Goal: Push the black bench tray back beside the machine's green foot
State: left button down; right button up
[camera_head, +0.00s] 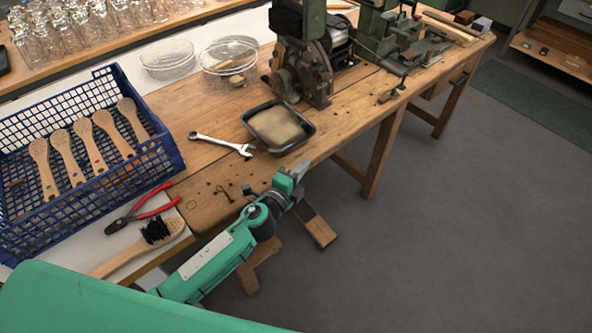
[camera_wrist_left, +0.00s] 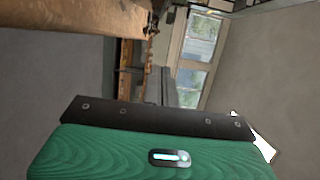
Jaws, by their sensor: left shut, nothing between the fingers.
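The black bench tray (camera_head: 287,150) sits on the wooden bench near its front edge, with a tan heap inside. It stands in front of the machine (camera_head: 303,72), whose dark green foot (camera_head: 318,92) is just behind and to the right of it. My left gripper (camera_head: 299,171) is shut and empty at the bench's front edge, below and slightly right of the tray in the head view. A small gap shows between them; I cannot tell the height. The left wrist view shows the gripper's green housing (camera_wrist_left: 150,150), not the tray. My right gripper is not in view.
A wrench (camera_head: 222,144) lies left of the tray. Red-handled pliers (camera_head: 140,212), a brush (camera_head: 155,232) and a blue crate (camera_head: 85,160) with wooden brush backs are farther left. A second green machine (camera_head: 385,40) is at the back right.

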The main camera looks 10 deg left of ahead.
aim_at(293, 144)
pick_arm(q)
jog(key=w, duration=0.4)
jog(key=w+a, duration=0.1)
jog(key=w, duration=0.2)
jog(key=shift+p, duration=0.3)
jog(key=shift+w+a, duration=0.1)
jog(key=shift+a, duration=0.05)
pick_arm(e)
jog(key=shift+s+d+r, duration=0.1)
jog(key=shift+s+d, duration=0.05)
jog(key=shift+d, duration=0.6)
pick_arm(q)
jog(key=shift+w+a, duration=0.1)
jog(key=shift+a, duration=0.05)
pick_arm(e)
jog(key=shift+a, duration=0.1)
pick_arm(q)
jog(key=w+a, duration=0.2)
jog(key=shift+a+f+b, duration=0.1)
jog(key=shift+a+b, duration=0.2)
jog(key=shift+a, duration=0.2)
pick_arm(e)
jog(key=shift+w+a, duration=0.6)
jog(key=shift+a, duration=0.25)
